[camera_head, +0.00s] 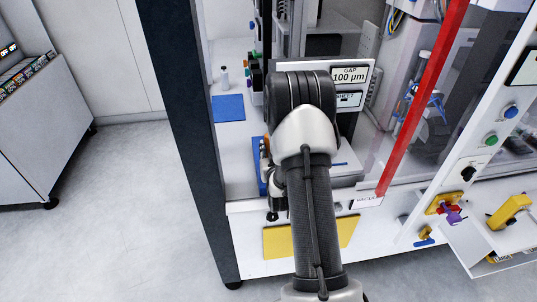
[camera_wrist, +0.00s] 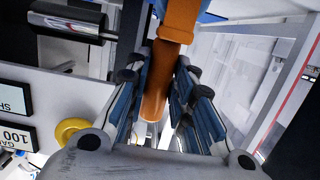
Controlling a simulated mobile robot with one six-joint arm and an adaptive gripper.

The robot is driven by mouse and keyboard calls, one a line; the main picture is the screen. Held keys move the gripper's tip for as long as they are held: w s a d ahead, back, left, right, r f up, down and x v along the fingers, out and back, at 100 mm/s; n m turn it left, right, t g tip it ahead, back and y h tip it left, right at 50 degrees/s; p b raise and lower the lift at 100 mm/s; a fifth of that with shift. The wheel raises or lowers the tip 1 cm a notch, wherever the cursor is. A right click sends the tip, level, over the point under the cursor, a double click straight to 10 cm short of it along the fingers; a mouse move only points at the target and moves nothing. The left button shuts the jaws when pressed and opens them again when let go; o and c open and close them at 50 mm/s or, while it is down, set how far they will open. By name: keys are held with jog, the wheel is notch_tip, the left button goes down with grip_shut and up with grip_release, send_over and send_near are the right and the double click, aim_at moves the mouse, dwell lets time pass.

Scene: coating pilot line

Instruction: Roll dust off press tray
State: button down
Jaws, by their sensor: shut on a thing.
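My gripper (camera_wrist: 160,78) is shut on an orange handle (camera_wrist: 155,95), its blue-padded fingers on both sides. The handle widens into a thicker orange part at the top of the wrist view, near a blue patch whose nature I cannot tell. In the head view my arm covers most of the gripper; a bit of orange (camera_head: 266,146) shows at its left. A blue edge (camera_head: 262,170) and a pale flat surface (camera_head: 346,166) show beside my arm inside the machine; I cannot tell which is the press tray. No dust can be made out.
A "GAP 100 µm" sign (camera_head: 349,75) stands behind my arm. A slanted red bar (camera_head: 424,95) and a dark post (camera_head: 178,120) flank the opening. A blue mat (camera_head: 228,108) lies at the left. A dark cylinder (camera_wrist: 68,20) is near the fingers. Open floor (camera_head: 110,220) lies left.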

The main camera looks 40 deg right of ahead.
jog(key=shift+r, duration=0.1)
jog(key=shift+r+p, duration=0.85)
jog(key=shift+r, duration=1.05)
